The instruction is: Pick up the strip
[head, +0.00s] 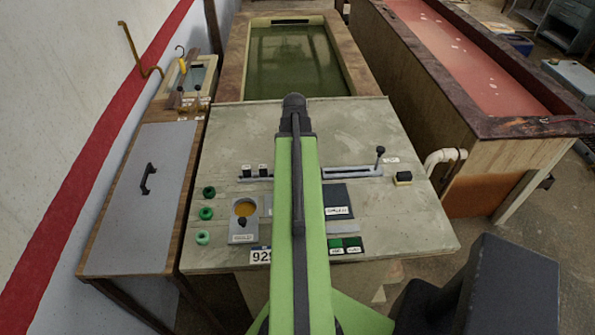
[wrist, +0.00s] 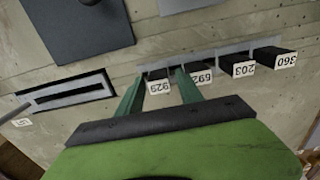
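In the wrist view, several black strips with white number labels sit in a row along a pale rail (wrist: 208,56) on the grey panel. My arm hides the gripper and most of the rail in the head view.
In the head view the panel (head: 225,130) carries green knobs (head: 207,213), a lever (head: 379,155) and buttons. A green basin (head: 296,62) lies behind and a red basin (head: 440,50) at right. In the wrist view, a framed black slot (wrist: 70,93) lies left of my fingers.

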